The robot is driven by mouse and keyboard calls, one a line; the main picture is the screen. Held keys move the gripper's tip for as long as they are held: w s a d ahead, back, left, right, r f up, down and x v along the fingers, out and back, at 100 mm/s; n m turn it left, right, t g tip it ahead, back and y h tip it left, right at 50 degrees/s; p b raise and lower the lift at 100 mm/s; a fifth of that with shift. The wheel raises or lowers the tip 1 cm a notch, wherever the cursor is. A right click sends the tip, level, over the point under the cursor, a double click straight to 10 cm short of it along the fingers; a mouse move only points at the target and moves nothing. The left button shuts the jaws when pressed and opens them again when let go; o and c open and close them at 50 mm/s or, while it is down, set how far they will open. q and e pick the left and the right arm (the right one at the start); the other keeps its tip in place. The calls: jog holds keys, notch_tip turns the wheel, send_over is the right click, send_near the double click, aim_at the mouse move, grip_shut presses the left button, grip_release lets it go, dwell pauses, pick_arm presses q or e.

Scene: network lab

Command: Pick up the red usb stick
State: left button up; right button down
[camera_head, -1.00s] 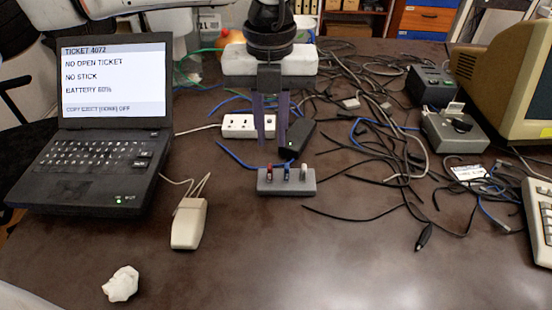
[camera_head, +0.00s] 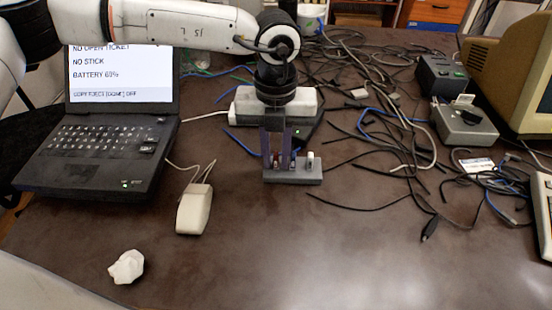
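The small grey stand (camera_head: 292,175) sits on the dark table near the middle and holds upright usb sticks. The red usb stick (camera_head: 276,161) is at its left end, the blue one (camera_head: 293,160) beside it, and the white one (camera_head: 310,160) at the right. My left gripper (camera_head: 277,158) points down over the stand's left part. Its two fingers are apart, with the red stick showing between them. The fingers partly cover the red and blue sticks, and contact cannot be told. My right gripper is not in view.
A laptop (camera_head: 95,150) and a beige mouse (camera_head: 194,209) are at the left, with a crumpled white lump (camera_head: 126,267) in front. A white power strip (camera_head: 305,100) is behind the stand. Tangled cables (camera_head: 400,150) cover the right. The front middle is clear.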

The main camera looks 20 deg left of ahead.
pick_arm(q)
grip_shut()
jog(key=shift+r, duration=0.15)
